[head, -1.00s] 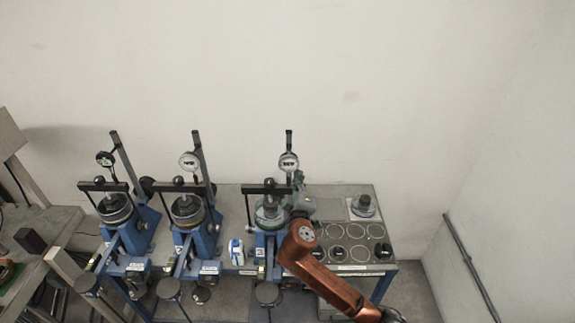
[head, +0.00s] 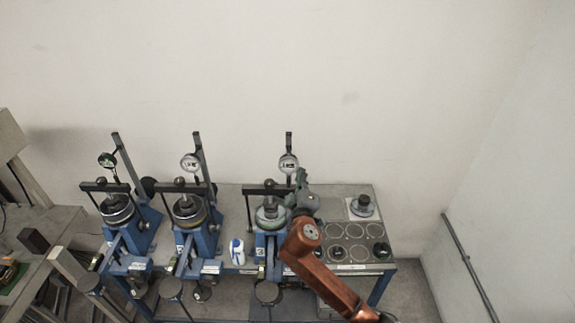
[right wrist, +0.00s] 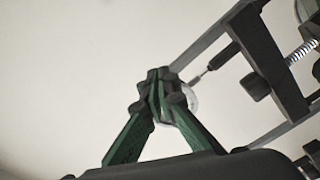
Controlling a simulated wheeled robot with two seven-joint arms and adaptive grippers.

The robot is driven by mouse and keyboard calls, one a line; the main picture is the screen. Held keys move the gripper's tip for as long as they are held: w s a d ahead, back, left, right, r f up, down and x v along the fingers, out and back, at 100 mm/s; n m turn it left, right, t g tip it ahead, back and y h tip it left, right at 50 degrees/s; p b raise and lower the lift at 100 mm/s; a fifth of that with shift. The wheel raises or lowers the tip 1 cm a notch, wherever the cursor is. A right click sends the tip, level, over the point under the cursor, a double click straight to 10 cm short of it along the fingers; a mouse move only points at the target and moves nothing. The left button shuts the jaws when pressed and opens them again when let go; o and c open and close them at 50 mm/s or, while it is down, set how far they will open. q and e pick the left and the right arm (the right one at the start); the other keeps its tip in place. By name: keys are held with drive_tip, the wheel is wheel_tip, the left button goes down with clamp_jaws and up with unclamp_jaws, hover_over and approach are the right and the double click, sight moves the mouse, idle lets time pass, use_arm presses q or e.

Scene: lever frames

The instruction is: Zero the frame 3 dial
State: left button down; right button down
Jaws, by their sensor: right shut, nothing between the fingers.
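Three blue lever frames stand in a row on the bench, their number labels too small to read. The rightmost frame (head: 268,243) carries a round white-faced dial (head: 288,163) on its upright post. My right gripper (head: 301,172) is just right of and below that dial. In the right wrist view its green fingers (right wrist: 160,78) are shut and empty, with the tips together. The pale round dial (right wrist: 190,100) is partly hidden behind them; I cannot tell whether they touch. My left gripper is not in view.
The middle frame (head: 189,210) and left frame (head: 118,215) have similar dials. A white and blue bottle (head: 237,252) stands between the middle and right frames. A grey plate with ringed spots (head: 333,229) lies at the right. The wall behind is bare.

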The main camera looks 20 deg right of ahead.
drive_tip(key=shift+r, duration=0.2)
drive_tip(key=shift+s+d+f, duration=0.2)
drive_tip(key=p+v, duration=0.1)
drive_tip(key=v, duration=0.5)
drive_tip(key=shift+d+p, duration=0.15)
drive_tip(key=shift+p, duration=0.2)
drive_tip(key=shift+w, duration=0.1)
